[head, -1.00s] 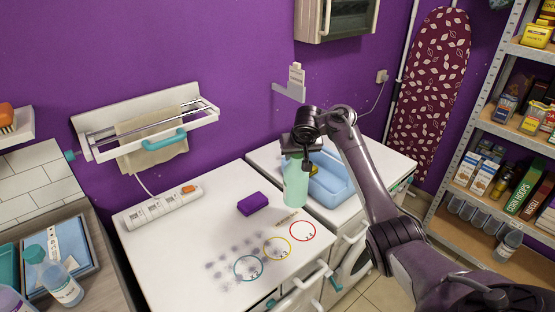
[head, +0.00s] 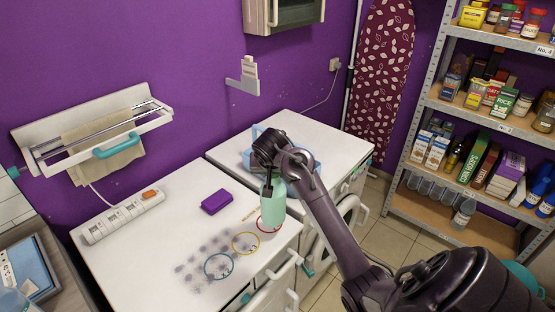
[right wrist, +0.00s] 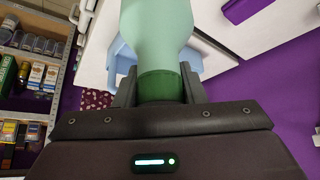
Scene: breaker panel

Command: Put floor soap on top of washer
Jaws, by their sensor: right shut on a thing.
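The floor soap appears to be the mint-green bottle (head: 274,208) in the head view. My right gripper (head: 271,178) is shut on its darker green neck, which shows between the fingers (right wrist: 158,88) in the right wrist view. The bottle looks upright, in front of the red circle at the right edge of the left white top; I cannot tell whether it touches. The washer, with a round door (head: 320,244), stands to the right, its white top (head: 335,138) partly hidden by my arm. My left gripper is not in view.
A light-blue basin (head: 256,132) sits on the washer top, partly hidden by my arm; the top's right and back parts are clear. The left white top (head: 150,250) holds a purple sponge (head: 216,202) and a power strip (head: 124,215). A stocked shelf (head: 440,105) stands right.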

